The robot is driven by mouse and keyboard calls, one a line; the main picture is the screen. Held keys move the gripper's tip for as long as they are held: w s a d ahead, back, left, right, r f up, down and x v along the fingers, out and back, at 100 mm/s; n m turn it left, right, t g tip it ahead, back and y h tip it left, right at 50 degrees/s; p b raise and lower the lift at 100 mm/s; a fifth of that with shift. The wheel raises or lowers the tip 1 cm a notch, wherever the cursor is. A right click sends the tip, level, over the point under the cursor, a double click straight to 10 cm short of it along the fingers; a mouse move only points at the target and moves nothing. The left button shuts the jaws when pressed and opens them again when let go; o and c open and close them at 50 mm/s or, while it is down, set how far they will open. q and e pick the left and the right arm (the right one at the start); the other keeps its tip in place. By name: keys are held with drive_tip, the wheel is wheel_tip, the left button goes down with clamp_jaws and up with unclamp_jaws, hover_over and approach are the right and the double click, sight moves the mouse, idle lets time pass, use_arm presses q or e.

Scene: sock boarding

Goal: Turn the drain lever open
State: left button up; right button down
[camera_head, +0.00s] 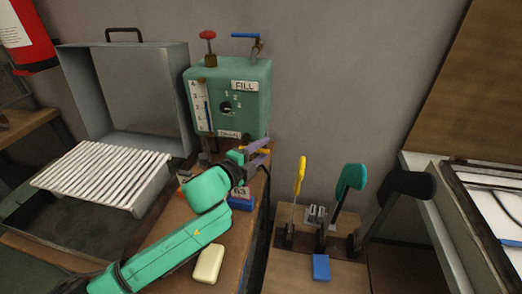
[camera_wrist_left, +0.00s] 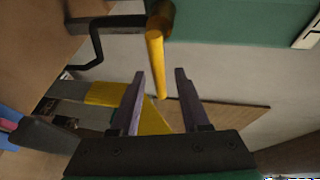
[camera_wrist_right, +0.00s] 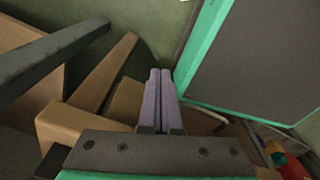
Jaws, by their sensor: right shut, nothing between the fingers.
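The green tank (camera_head: 228,97) stands on the bench with a FILL label high on its front and a DRAIN label low, partly covered. The yellow drain lever (camera_wrist_left: 156,62) hangs from a dark pipe under the green tank in the left wrist view. In the head view my arm and fingers largely hide it. My left gripper (camera_head: 266,147) is open beside the tank's lower right corner. In its wrist view the lever's free end reaches down between the two purple fingertips (camera_wrist_left: 160,76), with a gap on both sides. My right gripper (camera_wrist_right: 160,75) is shut and empty, away from the tank.
A blue fill lever (camera_head: 246,35) and a red knob (camera_head: 208,35) top the tank. A grey open-lidded box with a white slatted rack (camera_head: 102,172) stands at left. A cream block (camera_head: 208,264) lies near the bench edge. Yellow, teal and black upright boards stand at right.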

use_arm(q)
clamp_jaws()
drive_tip(key=shift+f, duration=0.1)
idle(1.2)
